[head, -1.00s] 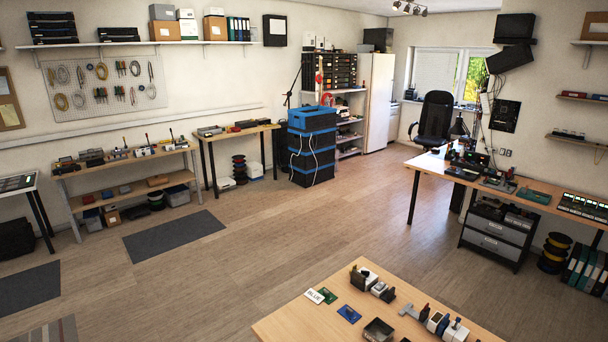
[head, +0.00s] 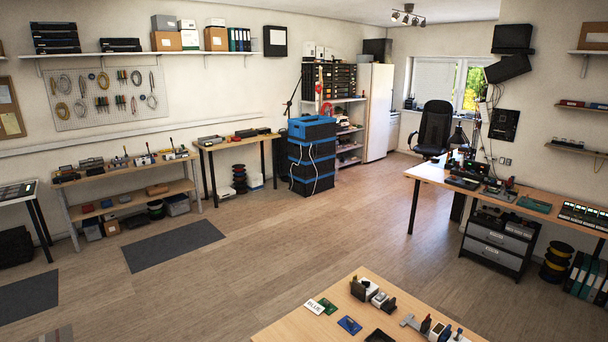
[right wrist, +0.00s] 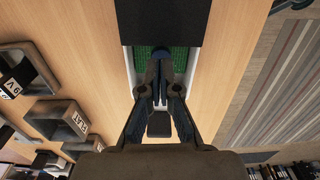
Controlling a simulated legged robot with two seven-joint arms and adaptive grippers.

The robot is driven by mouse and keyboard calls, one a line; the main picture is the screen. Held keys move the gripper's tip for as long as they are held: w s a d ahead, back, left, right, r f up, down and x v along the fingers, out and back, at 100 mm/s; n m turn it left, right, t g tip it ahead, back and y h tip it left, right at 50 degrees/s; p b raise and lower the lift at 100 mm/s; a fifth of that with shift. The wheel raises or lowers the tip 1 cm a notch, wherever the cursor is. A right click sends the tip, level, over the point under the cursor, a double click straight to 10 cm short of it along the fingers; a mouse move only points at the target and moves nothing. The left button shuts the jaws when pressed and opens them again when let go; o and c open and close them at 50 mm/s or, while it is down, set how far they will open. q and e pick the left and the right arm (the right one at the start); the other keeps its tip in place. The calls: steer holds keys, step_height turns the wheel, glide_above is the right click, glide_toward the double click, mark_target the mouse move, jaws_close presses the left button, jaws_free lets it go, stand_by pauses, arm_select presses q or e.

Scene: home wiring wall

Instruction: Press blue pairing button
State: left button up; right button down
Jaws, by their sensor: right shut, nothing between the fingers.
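In the right wrist view my right gripper (right wrist: 162,78) is shut and empty, its fingertips over a green board (right wrist: 177,60) in a pale frame. I cannot tell whether the tips touch the board. In the head view a white card marked BLUE (head: 313,306) lies on the near table, beside a small green board (head: 328,306) and a small blue board (head: 349,325). Neither gripper shows in the head view.
A black block (right wrist: 163,22) lies across the green board's far end. Open boxes marked 9V (right wrist: 22,72) and FLAT (right wrist: 60,120) stand left of it. The near wooden table (head: 292,326) holds several small devices. Open floor lies beyond it.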

steer(key=shift+f+b, duration=0.3)
steer(key=shift+f, duration=0.85)
stand_by(0.4)
steer(key=shift+r, duration=0.1)
step_height(320, 180, up, 8)
steer(key=p, duration=0.9)
